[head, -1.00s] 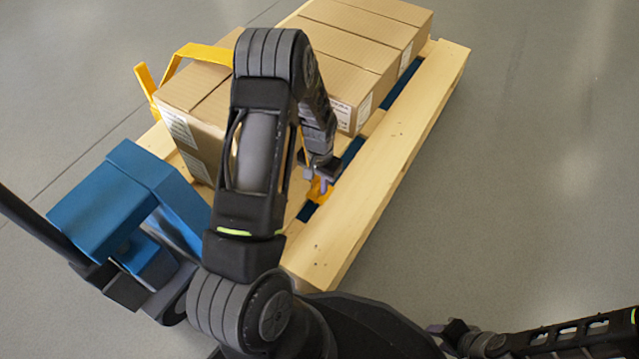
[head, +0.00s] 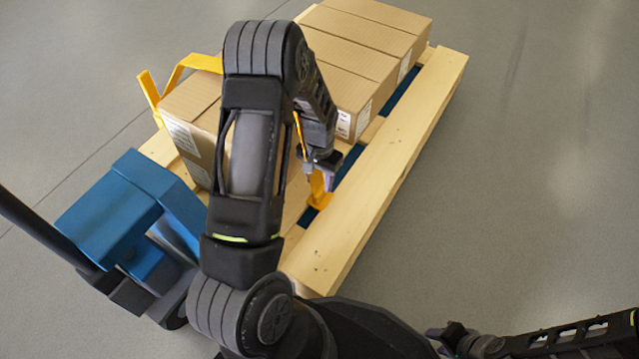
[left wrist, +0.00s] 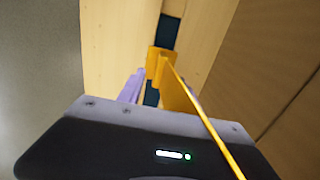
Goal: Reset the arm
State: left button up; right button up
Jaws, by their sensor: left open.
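My left gripper (head: 318,172) hangs at the right side of the pallet, in front of the carton stack, with its fingers pointing down. It is open, beside the lower end of a yellow bracket (head: 320,197). In the left wrist view the purple fingers (left wrist: 160,90) are spread, with the yellow bracket (left wrist: 176,95) running up between them; I cannot tell whether they touch it. My left arm hides part of the cartons. My right gripper (head: 437,334) is low at the right, clear of the pallet; its finger opening cannot be made out.
Brown cartons (head: 345,70) stand on a wooden pallet (head: 375,190). Another yellow bracket (head: 185,68) reaches over the left carton. A blue pallet jack (head: 115,205) with a dark handle stands at the pallet's near left. The grey floor on the right is clear.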

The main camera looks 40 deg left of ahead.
pick_arm(q)
notch_tip(320, 180, up, 2)
dwell(0.6)
